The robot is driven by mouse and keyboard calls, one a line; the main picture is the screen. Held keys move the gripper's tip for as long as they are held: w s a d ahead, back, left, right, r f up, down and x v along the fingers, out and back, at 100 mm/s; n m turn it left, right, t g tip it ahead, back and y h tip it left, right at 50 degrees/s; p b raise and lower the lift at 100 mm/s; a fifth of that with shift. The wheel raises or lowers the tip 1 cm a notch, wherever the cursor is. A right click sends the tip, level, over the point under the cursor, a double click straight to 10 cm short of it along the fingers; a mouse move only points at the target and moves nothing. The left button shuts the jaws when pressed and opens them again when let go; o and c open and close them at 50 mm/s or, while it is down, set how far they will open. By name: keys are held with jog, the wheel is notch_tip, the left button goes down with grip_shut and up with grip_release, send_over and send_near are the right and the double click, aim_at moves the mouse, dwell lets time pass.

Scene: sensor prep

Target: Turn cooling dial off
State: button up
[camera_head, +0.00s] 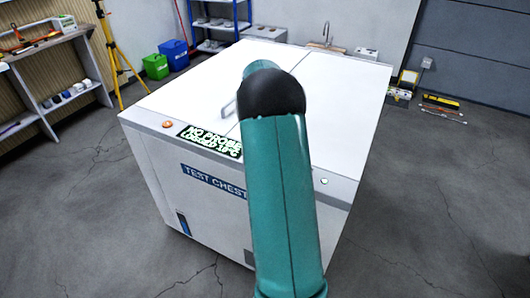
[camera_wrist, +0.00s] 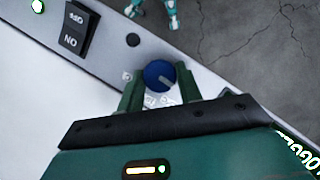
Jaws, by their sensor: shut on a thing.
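The cooling dial is a round blue knob (camera_wrist: 158,73) with a pale pointer mark, on the grey panel strip of the white test chest (camera_head: 165,155). Printed labels around it are partly hidden. My gripper (camera_wrist: 160,82) is at the dial in the wrist view, with one green finger on each side, shut on it. In the head view my teal arm covers the chest's front middle, and the gripper and dial are hidden behind it.
A black ON/OFF rocker switch (camera_wrist: 77,28) sits near the dial on the same panel. A lit green display (camera_head: 210,140) and an orange button (camera_head: 167,124) are on the chest's front edge. A shelf (camera_head: 60,70) and yellow tripod (camera_head: 112,50) stand left.

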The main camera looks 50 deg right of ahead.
jog(key=shift+n, duration=0.3)
jog(key=o, duration=1)
jog(key=v, duration=1.3)
jog(key=shift+r, duration=0.45)
jog(key=shift+w+a, duration=0.1)
jog(key=shift+w, duration=0.05)
